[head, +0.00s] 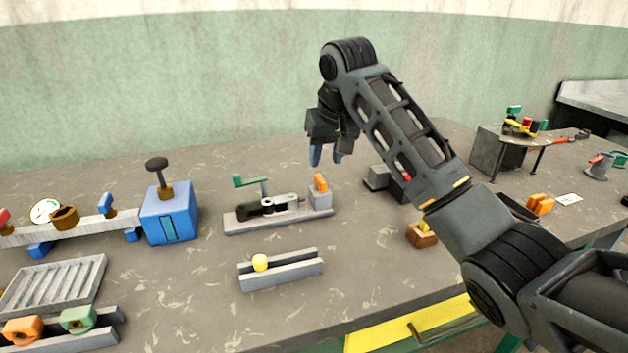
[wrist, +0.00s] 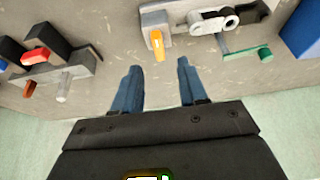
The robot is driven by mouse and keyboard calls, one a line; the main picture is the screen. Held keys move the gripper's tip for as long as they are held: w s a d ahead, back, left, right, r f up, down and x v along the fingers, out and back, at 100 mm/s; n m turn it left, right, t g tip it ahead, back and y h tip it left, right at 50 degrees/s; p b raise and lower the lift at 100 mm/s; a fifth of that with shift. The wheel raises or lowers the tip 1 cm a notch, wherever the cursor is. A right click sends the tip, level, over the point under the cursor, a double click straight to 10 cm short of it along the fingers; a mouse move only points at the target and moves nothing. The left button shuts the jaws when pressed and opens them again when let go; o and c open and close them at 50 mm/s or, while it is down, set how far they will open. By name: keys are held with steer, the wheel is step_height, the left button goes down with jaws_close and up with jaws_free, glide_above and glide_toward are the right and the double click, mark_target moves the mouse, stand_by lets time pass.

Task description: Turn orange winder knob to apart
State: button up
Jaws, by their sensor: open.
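The orange winder knob (head: 320,183) stands at the right end of a grey winder fixture (head: 285,220) on the bench. The fixture also carries a black slide, pale links and a green crank handle (head: 250,181). My gripper (head: 325,155) hangs above and slightly behind the knob in the head view, fingers pointing down. In the wrist view the open, empty blue fingers (wrist: 156,85) point toward the fixture. There the orange knob (wrist: 157,45) lies just beyond and between the fingertips, apart from them. The green handle (wrist: 245,52) is to its right.
A grey block with a red part (head: 380,178) stands right of the fixture, partly hidden by my arm. A blue box with a black knob (head: 168,215) stands left. Bare bench surrounds the fixture.

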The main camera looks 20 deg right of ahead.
mark_target(320, 179)
steer(key=x, duration=0.8)
steer(key=shift+w+d, duration=0.1)
steer(key=shift+w, duration=0.2)
steer(key=shift+c, duration=0.2)
steer(key=shift+r, duration=0.1)
jaws_close()
